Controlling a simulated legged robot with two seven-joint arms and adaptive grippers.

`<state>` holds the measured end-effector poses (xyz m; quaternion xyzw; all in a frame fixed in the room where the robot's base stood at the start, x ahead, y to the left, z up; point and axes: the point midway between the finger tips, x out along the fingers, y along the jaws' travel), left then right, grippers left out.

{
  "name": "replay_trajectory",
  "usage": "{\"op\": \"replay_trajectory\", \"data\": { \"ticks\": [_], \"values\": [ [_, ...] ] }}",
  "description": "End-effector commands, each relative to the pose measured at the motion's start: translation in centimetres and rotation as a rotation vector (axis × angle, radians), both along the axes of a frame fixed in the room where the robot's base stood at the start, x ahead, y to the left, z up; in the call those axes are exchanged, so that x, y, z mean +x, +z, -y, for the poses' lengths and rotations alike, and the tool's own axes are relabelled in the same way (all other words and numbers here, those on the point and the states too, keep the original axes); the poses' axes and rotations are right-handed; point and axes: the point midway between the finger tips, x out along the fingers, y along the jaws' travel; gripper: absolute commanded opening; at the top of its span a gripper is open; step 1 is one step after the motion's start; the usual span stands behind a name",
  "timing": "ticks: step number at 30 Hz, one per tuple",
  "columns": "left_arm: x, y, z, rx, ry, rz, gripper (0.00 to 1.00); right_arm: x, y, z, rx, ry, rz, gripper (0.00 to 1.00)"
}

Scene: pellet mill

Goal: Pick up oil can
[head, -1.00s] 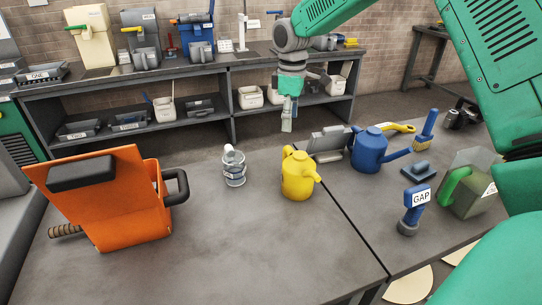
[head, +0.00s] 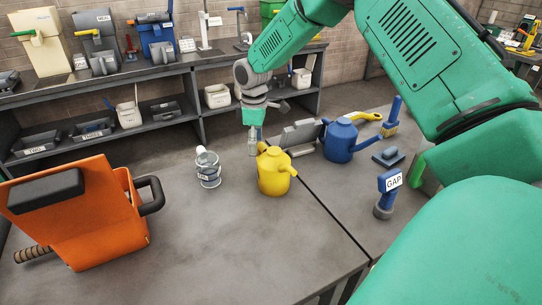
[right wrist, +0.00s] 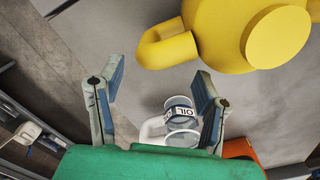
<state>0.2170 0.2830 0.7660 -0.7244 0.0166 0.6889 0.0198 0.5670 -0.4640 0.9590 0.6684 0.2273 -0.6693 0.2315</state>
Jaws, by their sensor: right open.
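A clear container with a white handle and an OIL label (right wrist: 180,112) shows low between my right fingers in the right wrist view. It stands on the grey table in the head view (head: 208,168). A yellow spouted can (head: 274,174) stands upright to its right. In the wrist view the yellow can (right wrist: 255,30) fills the top, its loop handle (right wrist: 165,47) just beyond my fingertips. My right gripper (head: 252,147) is open and empty, pointing down beside the yellow can's handle side, behind the labelled container. My left gripper is not in view.
An orange bin (head: 95,215) stands at the left. A grey box-like item (head: 300,135) and a blue can (head: 341,140) stand behind and right of the yellow can. A blue GAP-labelled tool (head: 387,195) stands further right.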

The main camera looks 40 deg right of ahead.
Motion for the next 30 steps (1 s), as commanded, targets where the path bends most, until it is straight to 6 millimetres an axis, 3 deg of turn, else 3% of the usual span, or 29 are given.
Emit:
{"op": "replay_trajectory", "data": {
  "ticks": [6,14,15,20,30],
  "values": [
    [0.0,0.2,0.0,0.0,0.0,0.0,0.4,-0.1,-3.3,0.8,0.005,-0.003,-0.002,0.59],
    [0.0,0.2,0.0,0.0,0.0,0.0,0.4,-0.2,-3.6,0.7,0.004,-0.002,0.0,0.59],
    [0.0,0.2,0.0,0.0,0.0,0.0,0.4,-0.2,-3.5,0.7,0.004,-0.002,0.0,0.56],
    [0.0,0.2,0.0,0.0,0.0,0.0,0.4,-0.1,-3.4,0.3,-0.001,-0.002,-0.001,0.0],
    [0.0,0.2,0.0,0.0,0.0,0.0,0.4,-0.1,-3.4,0.7,0.003,-0.002,0.001,0.0]
  ]
}}
